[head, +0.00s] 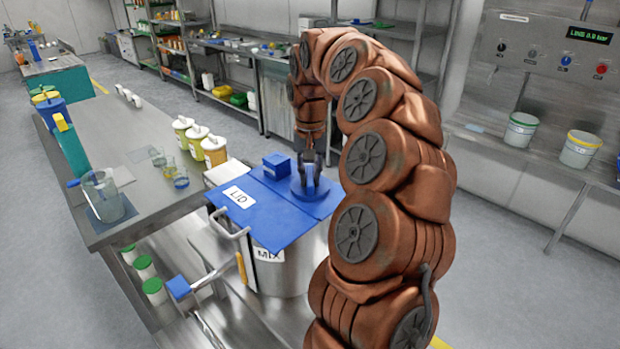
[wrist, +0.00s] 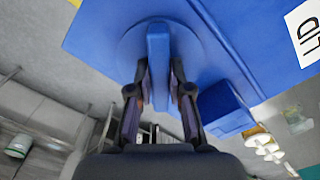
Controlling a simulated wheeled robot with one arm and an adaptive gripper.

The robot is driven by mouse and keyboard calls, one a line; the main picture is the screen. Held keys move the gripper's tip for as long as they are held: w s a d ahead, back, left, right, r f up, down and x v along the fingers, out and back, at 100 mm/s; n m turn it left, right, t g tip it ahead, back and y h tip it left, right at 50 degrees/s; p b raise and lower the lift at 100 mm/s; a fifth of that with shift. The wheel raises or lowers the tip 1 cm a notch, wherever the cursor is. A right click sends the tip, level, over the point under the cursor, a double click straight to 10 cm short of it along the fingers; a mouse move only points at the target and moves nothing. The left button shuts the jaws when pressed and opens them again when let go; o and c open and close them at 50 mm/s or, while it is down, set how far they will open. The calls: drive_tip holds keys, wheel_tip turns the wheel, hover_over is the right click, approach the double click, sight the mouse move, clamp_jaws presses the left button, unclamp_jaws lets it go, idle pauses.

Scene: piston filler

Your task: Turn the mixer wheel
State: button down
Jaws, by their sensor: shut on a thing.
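The mixer wheel (head: 323,188) is a flat blue disc with an upright blue grip bar. It sits on the blue lid (head: 262,212) of the steel mixing vessel (head: 290,272). My gripper (head: 309,168) reaches down onto the wheel from above. In the wrist view, the fingers of my gripper (wrist: 159,75) are on both sides of the blue bar (wrist: 158,45) and close against it. The disc (wrist: 191,46) shows around the bar, with its lower part partly hidden behind the fingers.
A blue block (head: 277,164) stands on the lid beside the wheel. The vessel has a steel handle (head: 230,222) at the front left. Yellow-labelled jars (head: 214,152) and beakers (head: 180,178) stand on the bench to the left. Two buckets (head: 520,130) (head: 579,149) stand on the right shelf.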

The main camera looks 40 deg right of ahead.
sight(310, 175)
drive_tip(key=n+b, duration=0.1)
drive_tip(key=n, duration=0.3)
drive_tip(key=shift+f, duration=0.1)
drive_tip(key=shift+n, duration=2.2)
drive_tip(key=c, duration=1.1)
unclamp_jaws()
drive_tip(key=shift+r, duration=0.25)
drive_tip(key=shift+w+r, duration=0.1)
drive_tip(key=shift+r, duration=3.5)
